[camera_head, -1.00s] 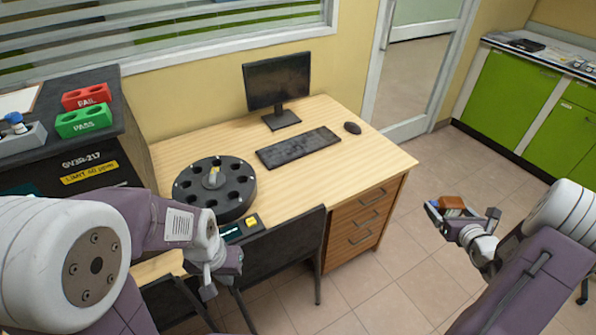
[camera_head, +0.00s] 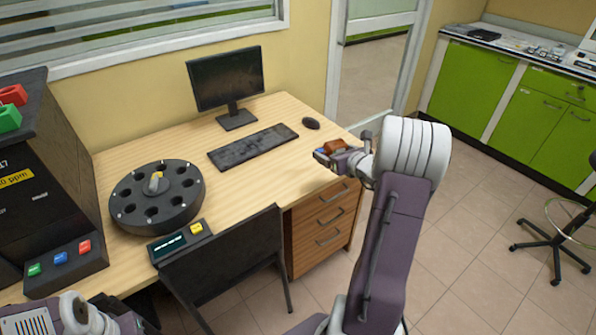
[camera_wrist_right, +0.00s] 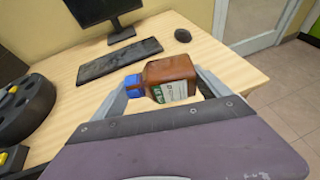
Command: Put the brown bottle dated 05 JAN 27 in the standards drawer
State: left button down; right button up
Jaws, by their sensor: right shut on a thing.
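A brown bottle (camera_wrist_right: 172,72) with a blue cap and a whitish label lies sideways between the fingers of my right gripper (camera_head: 333,152), which is shut on it. The right wrist view shows the cap pointing left; the label's date is too small to read. The bottle is held over the right end of the wooden desk. A stack of wooden drawers (camera_head: 322,224) below the desk's right end is shut; no name shows on it. My left gripper (camera_head: 112,316) is partly in view at the bottom left, its fingers unclear.
On the desk (camera_head: 222,182) are a monitor (camera_head: 225,78), a keyboard (camera_head: 252,146), a mouse (camera_head: 311,123) and a round black carousel (camera_head: 156,197). A black chair (camera_head: 225,262) stands in front. Green cabinets (camera_head: 472,85) with a drawer line the far right.

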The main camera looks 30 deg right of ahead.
jog(key=b, duration=0.1)
send_over(310, 167)
notch_tip(310, 167, down, 7)
jog(key=shift+a+r, duration=0.1)
notch_tip(310, 167, down, 4)
jog(key=shift+f+b, duration=0.1)
jog(key=shift+b, duration=0.45)
jog(key=shift+s, duration=0.1)
jog(key=o, duration=1.5)
jog(key=shift+o, duration=0.2)
